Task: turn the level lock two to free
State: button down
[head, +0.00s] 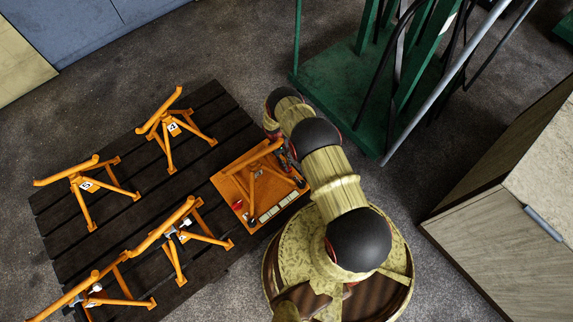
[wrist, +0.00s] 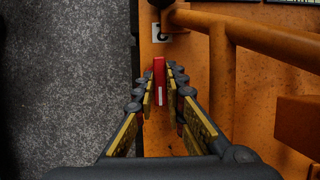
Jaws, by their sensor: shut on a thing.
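A red lever (wrist: 159,72) with a white stripe stands between the fingers of my gripper (wrist: 161,92) in the wrist view. The gripper is shut on it. Just beyond it, a small white tag (wrist: 162,34) with a dark mark is fixed to the orange plate; I cannot read the mark surely. In the head view the orange jack (head: 233,188) sits on the right edge of the dark slatted platform. My gripper (head: 288,163) is at its far right side, where my arm hides the held lever. Another red part (head: 238,205) shows at the jack's left front corner.
Several orange tripod stands (head: 170,127) with number tags fill the platform (head: 125,150). In the wrist view, orange tubes (wrist: 255,40) run close to the right of the fingers. A green frame (head: 345,80) stands behind, a wooden cabinet (head: 510,235) at right.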

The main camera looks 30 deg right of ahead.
jog(key=c, duration=2)
grip_release()
jog(key=shift+o, duration=0.8)
